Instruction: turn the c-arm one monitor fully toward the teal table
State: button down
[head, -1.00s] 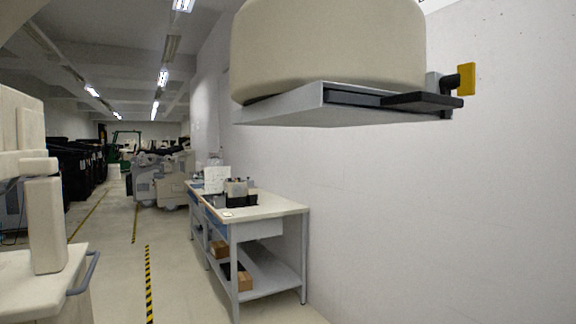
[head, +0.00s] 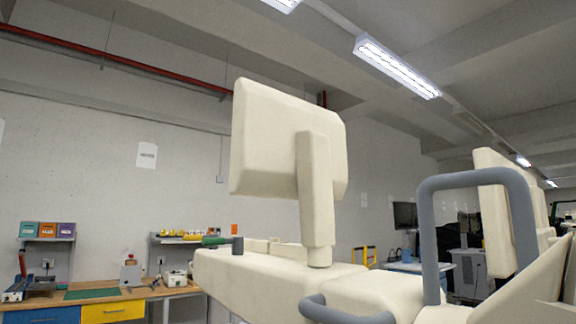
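A cream covered monitor (head: 285,140) stands on a thick upright post (head: 318,200) on top of a cream covered cart (head: 270,283). Its panel is tilted, with the post side toward me, and its screen face is hidden. A second cream panel (head: 503,205) stands at the right behind a grey loop handle (head: 428,240). I cannot tell from the covers which panel is monitor one. No table is clearly teal in this view. My gripper is not in view.
A wooden workbench (head: 180,290) with yellow and blue drawers and a green mat (head: 92,293) stands at the left. A second grey handle (head: 345,312) juts from the cart's front. A dark screen (head: 405,215) and grey equipment (head: 470,270) stand farther back.

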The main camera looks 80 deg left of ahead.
aim_at(283, 146)
jog(key=u, duration=2)
